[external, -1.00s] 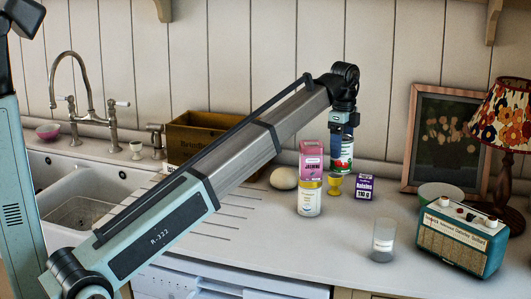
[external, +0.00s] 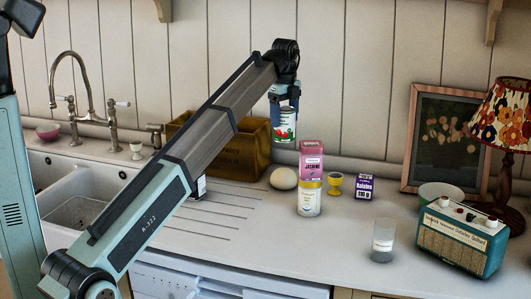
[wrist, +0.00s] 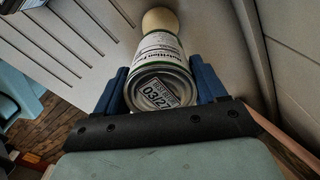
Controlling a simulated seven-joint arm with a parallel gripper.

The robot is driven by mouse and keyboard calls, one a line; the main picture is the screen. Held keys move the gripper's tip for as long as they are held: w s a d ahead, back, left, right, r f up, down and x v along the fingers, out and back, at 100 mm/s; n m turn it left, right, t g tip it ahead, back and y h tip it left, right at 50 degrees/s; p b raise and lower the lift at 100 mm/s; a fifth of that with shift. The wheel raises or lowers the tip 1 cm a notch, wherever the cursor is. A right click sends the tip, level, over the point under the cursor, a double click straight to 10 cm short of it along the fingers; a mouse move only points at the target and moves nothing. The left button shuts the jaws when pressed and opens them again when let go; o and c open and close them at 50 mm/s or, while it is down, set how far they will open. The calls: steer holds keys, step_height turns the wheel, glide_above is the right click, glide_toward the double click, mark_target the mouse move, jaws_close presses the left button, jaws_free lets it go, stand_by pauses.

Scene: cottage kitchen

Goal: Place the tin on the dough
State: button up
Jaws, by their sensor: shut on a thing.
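The tin (external: 284,125), white with a green band and a red picture, hangs upright from my gripper (external: 284,103). My gripper is shut on its upper part. In the wrist view the blue fingers hold the tin (wrist: 160,88) on both sides, and its lid with a date label faces the camera. The dough (external: 284,178), a pale round ball, sits on the counter below the tin, with a clear gap between them. In the wrist view the dough (wrist: 160,20) shows just beyond the tin, partly hidden by it.
A wooden crate (external: 238,151) stands left of the dough. A pink box (external: 311,158), a yellow-lidded jar (external: 309,199), a yellow egg cup (external: 335,184) and a purple box (external: 364,186) stand to the right. A glass (external: 382,242) and a radio (external: 463,239) are further right.

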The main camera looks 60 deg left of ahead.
steer(key=shift+f, duration=4.7)
steer(key=shift+f, duration=0.1)
steer(key=o, duration=1.3)
step_height(320, 180, up, 12)
steer(key=shift+r, duration=0.1)
